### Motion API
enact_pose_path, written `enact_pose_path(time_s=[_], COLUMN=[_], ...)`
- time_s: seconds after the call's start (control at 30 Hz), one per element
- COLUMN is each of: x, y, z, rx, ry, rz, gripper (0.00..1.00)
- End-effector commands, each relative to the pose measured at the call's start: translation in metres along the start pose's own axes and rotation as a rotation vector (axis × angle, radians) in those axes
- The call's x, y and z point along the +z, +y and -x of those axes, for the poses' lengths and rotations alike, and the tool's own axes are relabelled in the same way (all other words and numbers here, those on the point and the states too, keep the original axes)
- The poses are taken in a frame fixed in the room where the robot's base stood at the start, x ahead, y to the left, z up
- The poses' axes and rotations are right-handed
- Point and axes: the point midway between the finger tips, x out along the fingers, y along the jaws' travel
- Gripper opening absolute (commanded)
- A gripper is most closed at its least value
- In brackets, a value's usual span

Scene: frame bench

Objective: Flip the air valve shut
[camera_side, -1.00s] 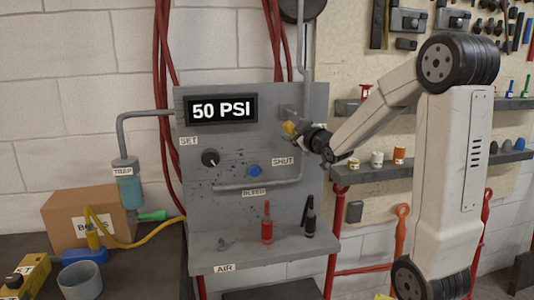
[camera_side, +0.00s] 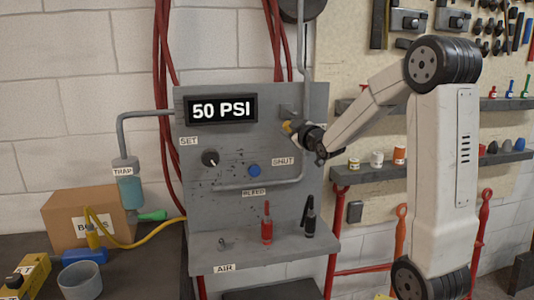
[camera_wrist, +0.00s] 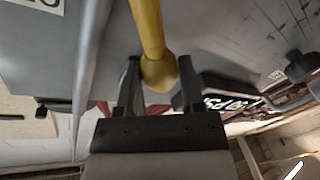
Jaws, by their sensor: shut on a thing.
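The yellow valve handle (camera_side: 286,127) sticks out at the upper right of the grey panel, above the SHUT label (camera_side: 283,161). My gripper (camera_side: 293,129) is at the handle and hides part of it. In the wrist view the handle shows as a yellow rod (camera_wrist: 147,28) with a rounded end, and my gripper (camera_wrist: 158,78) has one dark finger on each side of that end, shut on it. The valve body behind the handle is hard to make out.
The grey panel (camera_side: 230,145) carries a display (camera_side: 221,110) reading 50 PSI, a black knob (camera_side: 210,158) and a blue button (camera_side: 254,170). A red bottle (camera_side: 267,223) and a black bottle (camera_side: 309,217) stand on its ledge. A grey pipe runs close to the handle.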

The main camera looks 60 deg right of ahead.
Motion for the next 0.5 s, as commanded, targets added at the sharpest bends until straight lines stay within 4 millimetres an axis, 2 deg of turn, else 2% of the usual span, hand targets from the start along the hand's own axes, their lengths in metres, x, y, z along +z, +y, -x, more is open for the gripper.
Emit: enact_pose_path(time_s=[0.5], x=[0.0002], y=[-0.0038], z=[-0.0006], rx=[-0.006], ry=[-0.008], rz=[0.041], gripper=[0.00])
